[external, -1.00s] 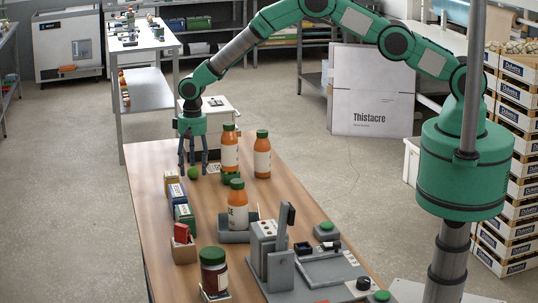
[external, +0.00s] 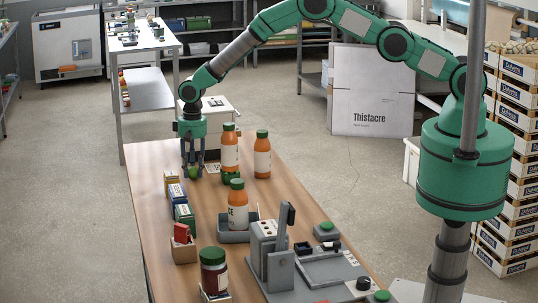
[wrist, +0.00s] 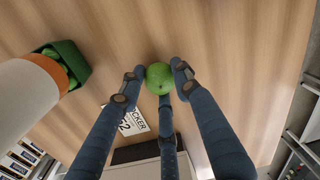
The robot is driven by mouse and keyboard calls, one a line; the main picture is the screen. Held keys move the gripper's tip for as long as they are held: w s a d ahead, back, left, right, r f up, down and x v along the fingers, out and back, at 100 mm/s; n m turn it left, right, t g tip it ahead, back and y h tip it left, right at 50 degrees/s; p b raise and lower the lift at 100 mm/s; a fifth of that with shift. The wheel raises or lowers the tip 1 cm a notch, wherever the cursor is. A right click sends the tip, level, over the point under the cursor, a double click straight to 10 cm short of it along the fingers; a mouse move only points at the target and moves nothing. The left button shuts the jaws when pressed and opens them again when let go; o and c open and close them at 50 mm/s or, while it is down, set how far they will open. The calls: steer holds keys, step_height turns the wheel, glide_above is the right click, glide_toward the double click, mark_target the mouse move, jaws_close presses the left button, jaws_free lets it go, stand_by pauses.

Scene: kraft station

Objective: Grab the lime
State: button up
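The lime (external: 193,172) is a small green ball near the far left end of the wooden table. My three-fingered gripper (external: 193,168) points straight down around it. In the wrist view the lime (wrist: 159,78) sits between the fingertips, with one finger on its left, one on its right and the third at its lower edge. The fingertips appear to touch it. The lime appears to rest on the table; the fingers hide part of it in the external view.
Orange bottles (external: 230,152) stand just right of my gripper, beside a green container (wrist: 76,62) holding green fruit. A printed card (wrist: 131,122) lies close by. Small boxes (external: 176,193) line the table's left edge. A grey fixture (external: 270,250) stands at the near end.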

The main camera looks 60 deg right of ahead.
steer(key=shift+r, duration=0.1)
steer(key=shift+r+b, duration=0.4)
steer(key=shift+r, duration=4.5)
